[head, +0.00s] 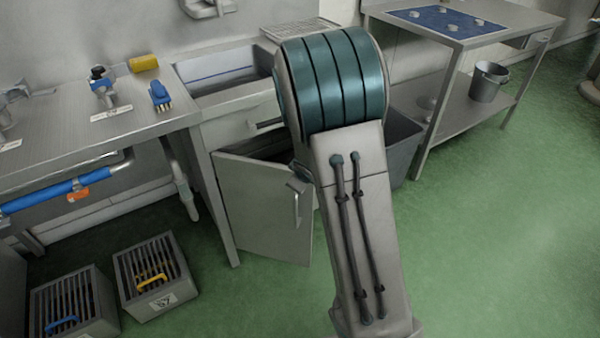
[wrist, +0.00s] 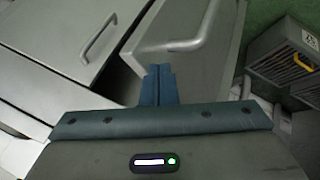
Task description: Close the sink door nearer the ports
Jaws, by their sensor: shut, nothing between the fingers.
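The grey sink door (head: 262,208) stands swung open below the sink (head: 225,70), on the side toward the left bench. Its bar handle (head: 297,207) is near its right edge. In the wrist view a panel with a rounded bar handle (wrist: 190,44), seemingly this door, lies just beyond my gripper (wrist: 158,72). The fingers are together and empty, their tips close to the handle; contact cannot be told. My arm hides most of the gripper in the head view. A second grey front with a handle (wrist: 98,38) looks shut at left in the wrist view.
The left bench (head: 60,125) carries metal fittings (head: 103,88), a yellow roll and a blue brush. Two slatted crates (head: 155,275) stand on the floor at lower left. A grey bin (head: 402,145) stands right of the sink. Green floor is clear at right.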

